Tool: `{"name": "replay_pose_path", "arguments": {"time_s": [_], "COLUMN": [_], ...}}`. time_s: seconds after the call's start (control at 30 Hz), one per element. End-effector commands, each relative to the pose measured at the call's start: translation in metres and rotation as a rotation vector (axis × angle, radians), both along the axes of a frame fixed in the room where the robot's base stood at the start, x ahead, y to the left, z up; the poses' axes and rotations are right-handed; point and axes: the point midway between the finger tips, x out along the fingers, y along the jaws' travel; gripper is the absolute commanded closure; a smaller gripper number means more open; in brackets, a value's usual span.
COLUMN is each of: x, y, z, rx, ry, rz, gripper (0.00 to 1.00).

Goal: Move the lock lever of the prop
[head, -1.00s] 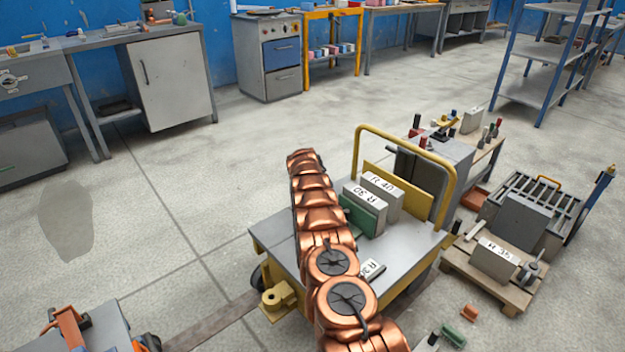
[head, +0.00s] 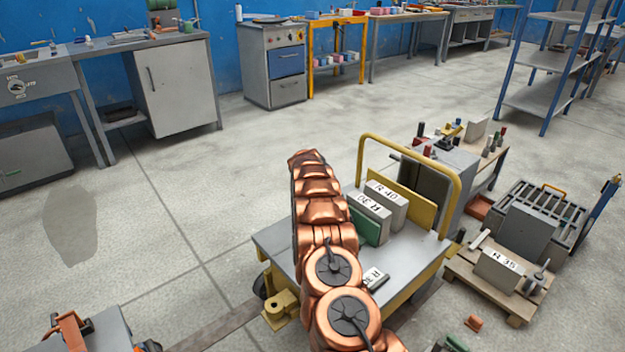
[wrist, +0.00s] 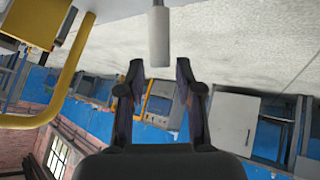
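My gripper (wrist: 159,72) shows in the wrist view with its two dark fingers apart and nothing between them. A pale grey rod with a rounded end (wrist: 158,38), perhaps the handle of the lock lever, comes down from the top edge. Its end lies across from the gap between the fingertips; I cannot tell whether it touches them. The rest of the prop is not clearly seen. In the head view my copper arm hides the gripper.
A cart (head: 410,248) with a yellow rail (head: 408,146) and labelled blocks stands beside my arm. The rail also shows in the wrist view (wrist: 66,75). A pallet (head: 462,272) stands at the right.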

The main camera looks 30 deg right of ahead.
Motion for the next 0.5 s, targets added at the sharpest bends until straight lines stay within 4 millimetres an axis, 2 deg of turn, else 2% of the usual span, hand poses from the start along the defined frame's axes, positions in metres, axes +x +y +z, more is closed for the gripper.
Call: {"name": "replay_pose_path", "arguments": {"time_s": [0.5], "x": [-0.023], "y": [0.024], "z": [0.036], "rx": [0.004], "ry": [0.000], "rz": [0.004], "gripper": [0.65]}}
